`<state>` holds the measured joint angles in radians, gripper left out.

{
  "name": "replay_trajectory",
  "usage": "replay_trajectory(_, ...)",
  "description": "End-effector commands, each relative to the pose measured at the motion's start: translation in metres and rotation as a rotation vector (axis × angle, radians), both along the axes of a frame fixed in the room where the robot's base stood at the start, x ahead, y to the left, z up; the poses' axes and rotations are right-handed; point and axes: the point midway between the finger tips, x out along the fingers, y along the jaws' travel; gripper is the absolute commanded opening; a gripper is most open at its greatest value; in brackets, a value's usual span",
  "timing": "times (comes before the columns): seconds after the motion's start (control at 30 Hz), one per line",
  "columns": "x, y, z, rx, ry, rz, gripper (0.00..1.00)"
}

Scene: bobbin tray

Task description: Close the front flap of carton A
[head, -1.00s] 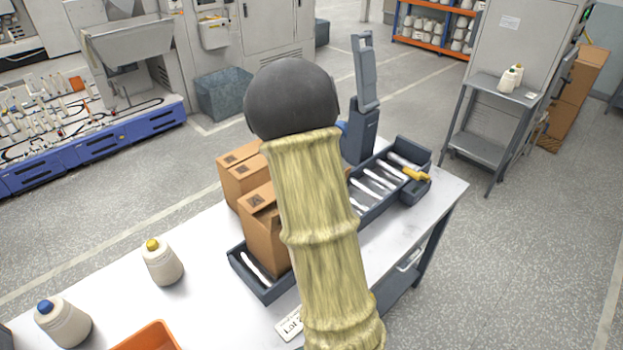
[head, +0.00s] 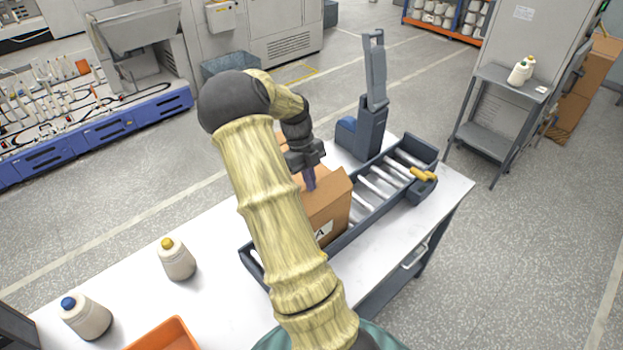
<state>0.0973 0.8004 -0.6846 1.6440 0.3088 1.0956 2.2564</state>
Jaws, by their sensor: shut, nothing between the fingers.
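Carton A (head: 329,211) is a brown cardboard box with a white label marked A low on its side. It stands on the dark roller conveyor on the table, its left part hidden by my arm. My gripper (head: 309,182) is shut and empty, pointing down at the carton's upper left edge. I cannot tell whether its fingers touch the cardboard. The state of the front flap is not clear from this view.
The roller conveyor (head: 433,150) has a yellow-handled tool (head: 424,174) at its far end. A tall grey device (head: 374,95) stands behind it. Two thread cones (head: 177,261) (head: 87,318) and an orange bin (head: 165,336) are on the left of the table. The table's right end is clear.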

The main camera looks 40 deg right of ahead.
Motion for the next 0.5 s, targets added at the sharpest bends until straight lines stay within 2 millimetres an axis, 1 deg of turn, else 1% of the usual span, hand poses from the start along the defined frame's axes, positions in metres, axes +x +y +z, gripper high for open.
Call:
replay_trajectory(0.2, 0.015, 0.0, -0.012, 0.001, 0.002, 0.0, 0.0)
replay_trajectory(0.5, 0.029, -0.002, -0.028, 0.0, 0.0, -0.006, 0.0)
